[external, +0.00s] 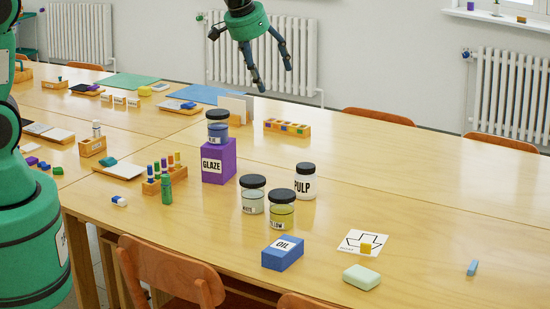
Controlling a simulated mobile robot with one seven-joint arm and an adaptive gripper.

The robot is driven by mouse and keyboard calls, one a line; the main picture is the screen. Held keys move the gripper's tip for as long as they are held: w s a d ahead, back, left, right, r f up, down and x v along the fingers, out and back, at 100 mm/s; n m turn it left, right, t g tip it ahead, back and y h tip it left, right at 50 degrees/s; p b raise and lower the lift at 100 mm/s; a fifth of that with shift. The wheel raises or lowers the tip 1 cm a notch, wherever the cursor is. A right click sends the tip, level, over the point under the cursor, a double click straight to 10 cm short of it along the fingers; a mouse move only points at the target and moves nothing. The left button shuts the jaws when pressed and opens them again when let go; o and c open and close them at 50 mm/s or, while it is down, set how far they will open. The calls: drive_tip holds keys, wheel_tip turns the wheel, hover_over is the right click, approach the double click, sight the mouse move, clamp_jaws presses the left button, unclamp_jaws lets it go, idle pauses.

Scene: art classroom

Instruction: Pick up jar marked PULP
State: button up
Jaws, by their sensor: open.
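The jar marked PULP (306,183) is white with a black lid and stands upright on the wooden table (430,190). It is behind and to the right of two glass jars with black lids, one with whitish content (252,196) and one with yellow content (281,213). My gripper (274,78) is open and empty, pointing down high above the table, up and to the left of the PULP jar in the picture. Nothing is between its fingers.
A purple GLAZE box (218,163) carries a blue jar (217,128) left of the PULP jar. A blue OIL box (283,252), a pale green block (361,277) and a paper with a yellow cube (366,247) lie in front. The table's right side is mostly clear.

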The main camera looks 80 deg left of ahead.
drive_tip(key=w+a+f+n, duration=0.1)
drive_tip(key=w+a+f, duration=0.3)
drive_tip(key=f, duration=0.2)
drive_tip(key=w+a+f, duration=0.3)
drive_tip(key=w+f, duration=0.1)
drive_tip(key=f, duration=0.2)
drive_tip(key=n, duration=0.2)
approach(302, 168)
drive_tip(key=w, duration=0.1)
drive_tip(key=shift+w+a+f+g, duration=0.15)
drive_tip(key=shift+f+g, duration=0.25)
drive_tip(key=shift+f, duration=0.3)
drive_tip(key=shift+f, duration=0.1)
drive_tip(key=shift+b+x, duration=0.3)
drive_tip(key=shift+x, duration=3.85)
drive_tip(key=shift+a+f, duration=0.15)
drive_tip(key=shift+a, duration=0.05)
drive_tip(key=shift+b+x, duration=0.35)
drive_tip(key=shift+x, duration=2.05)
